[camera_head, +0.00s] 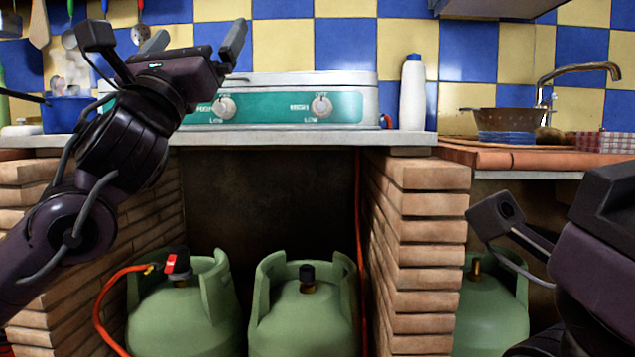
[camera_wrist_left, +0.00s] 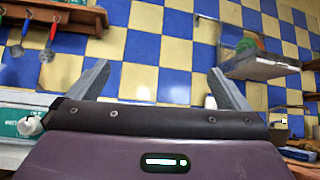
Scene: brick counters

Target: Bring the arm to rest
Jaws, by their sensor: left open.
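My left arm comes in from the left in the head view, raised in front of the counter. Its gripper (camera_head: 196,42) points up and to the right, with its two fingers apart and nothing between them. In the left wrist view the open gripper (camera_wrist_left: 160,85) faces the blue and yellow tiled wall (camera_wrist_left: 150,50). My right arm (camera_head: 600,240) shows only in part at the lower right of the head view. Its fingertips are not visible, so its opening cannot be seen.
A gas stove (camera_head: 270,105) stands on the counter behind the left gripper. A white bottle (camera_head: 412,92) is right of it. Green gas cylinders (camera_head: 305,320) stand below, between brick pillars (camera_head: 420,230). A sink tap (camera_head: 580,70) is at the right. Utensils (camera_wrist_left: 50,40) hang at the left.

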